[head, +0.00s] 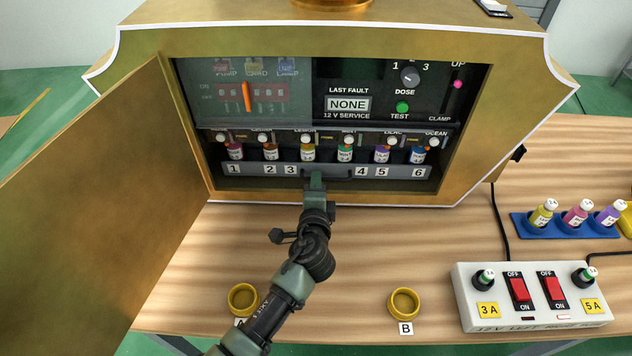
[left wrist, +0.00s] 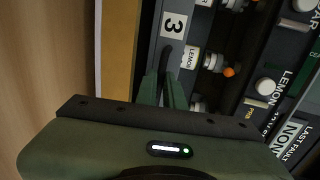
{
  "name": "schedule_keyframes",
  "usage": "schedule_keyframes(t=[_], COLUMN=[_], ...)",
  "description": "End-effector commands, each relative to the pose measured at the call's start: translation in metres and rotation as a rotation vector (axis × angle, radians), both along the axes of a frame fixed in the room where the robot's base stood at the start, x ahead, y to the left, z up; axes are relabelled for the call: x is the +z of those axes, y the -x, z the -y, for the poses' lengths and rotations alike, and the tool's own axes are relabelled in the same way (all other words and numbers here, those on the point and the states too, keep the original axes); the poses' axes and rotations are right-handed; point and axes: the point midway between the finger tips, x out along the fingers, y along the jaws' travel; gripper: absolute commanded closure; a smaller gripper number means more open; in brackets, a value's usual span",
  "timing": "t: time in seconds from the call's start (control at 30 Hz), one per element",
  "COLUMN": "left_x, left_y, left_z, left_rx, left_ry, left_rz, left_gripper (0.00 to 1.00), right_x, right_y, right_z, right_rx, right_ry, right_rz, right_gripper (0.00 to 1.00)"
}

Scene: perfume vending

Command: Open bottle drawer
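The bottle drawer (head: 260,182) is a grey tray front low inside the open gold cabinet, with number labels 1 to 6 and a dark bar handle (head: 342,179) in its middle. Small bottles (head: 308,151) stand in a row behind the front. My left gripper (head: 315,181) reaches in from the front at the left part of the handle. In the left wrist view its fingers (left wrist: 165,88) are close together with the dark handle (left wrist: 168,52) between them, and they look shut on it. They hide part of the handle. My right gripper is not in view.
The cabinet door (head: 110,200) stands open at the left. A white switch box (head: 535,298) and a blue rack (head: 575,226) of bottles stand at the right. Table before the cabinet is mostly clear.

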Motion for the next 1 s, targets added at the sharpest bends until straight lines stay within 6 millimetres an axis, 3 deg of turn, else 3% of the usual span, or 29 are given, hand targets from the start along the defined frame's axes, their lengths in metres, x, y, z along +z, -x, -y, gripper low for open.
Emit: schedule_keyframes(t=[1.0], left_x=[-0.0008], left_y=[0.0005], left_z=[-0.0003], left_rx=[0.001], left_ry=[0.000], left_rz=[-0.002], left_gripper=[1.00], right_x=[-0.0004], right_y=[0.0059], right_z=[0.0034], right_rx=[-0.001], right_ry=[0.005], right_rz=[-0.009], right_gripper=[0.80])
